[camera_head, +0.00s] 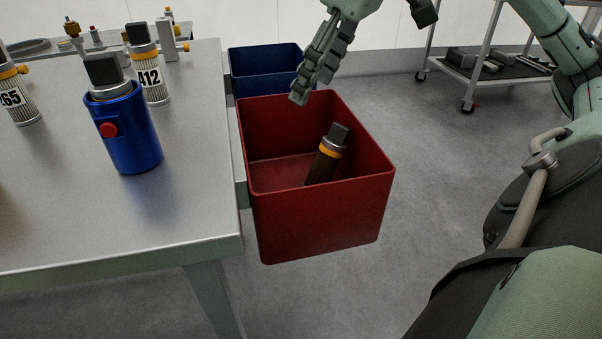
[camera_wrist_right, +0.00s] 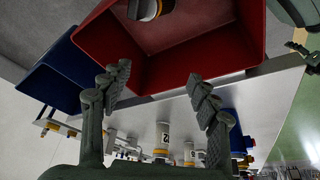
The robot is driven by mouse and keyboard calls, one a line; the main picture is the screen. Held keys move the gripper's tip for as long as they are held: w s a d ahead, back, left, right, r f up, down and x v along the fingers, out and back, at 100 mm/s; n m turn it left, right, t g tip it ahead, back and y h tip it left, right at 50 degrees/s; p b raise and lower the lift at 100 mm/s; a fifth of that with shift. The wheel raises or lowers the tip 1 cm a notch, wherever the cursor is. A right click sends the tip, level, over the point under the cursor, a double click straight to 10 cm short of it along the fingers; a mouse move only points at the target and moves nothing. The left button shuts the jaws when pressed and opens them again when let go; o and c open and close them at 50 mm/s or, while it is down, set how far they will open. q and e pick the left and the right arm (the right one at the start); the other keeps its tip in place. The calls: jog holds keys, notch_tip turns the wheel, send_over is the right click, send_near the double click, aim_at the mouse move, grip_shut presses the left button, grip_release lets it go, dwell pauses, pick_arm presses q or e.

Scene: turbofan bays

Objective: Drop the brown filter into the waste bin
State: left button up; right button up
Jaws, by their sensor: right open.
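The brown filter (camera_head: 325,163), with a yellow band and a dark grey cap, stands tilted inside the red bin (camera_head: 316,222). Its lower end is hidden by the bin's front wall. In the right wrist view the filter's capped end (camera_wrist_right: 145,9) shows at the top edge, inside the red bin (camera_wrist_right: 195,62). My right gripper (camera_head: 303,92) is above the bin's back rim in the head view, apart from the filter. In the right wrist view its fingers (camera_wrist_right: 160,92) are spread wide with nothing between them. My left gripper is not in view.
A blue bin (camera_head: 264,69) stands behind the red one. The metal table (camera_head: 130,222) at left holds a blue canister (camera_head: 127,130) and white filters marked A12 (camera_head: 152,79) and 65 (camera_head: 16,97). A wheeled cart (camera_head: 497,72) stands at back right. Floor right of the bin is clear.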

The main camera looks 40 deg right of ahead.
jog(key=v, duration=1.2)
dwell(0.3)
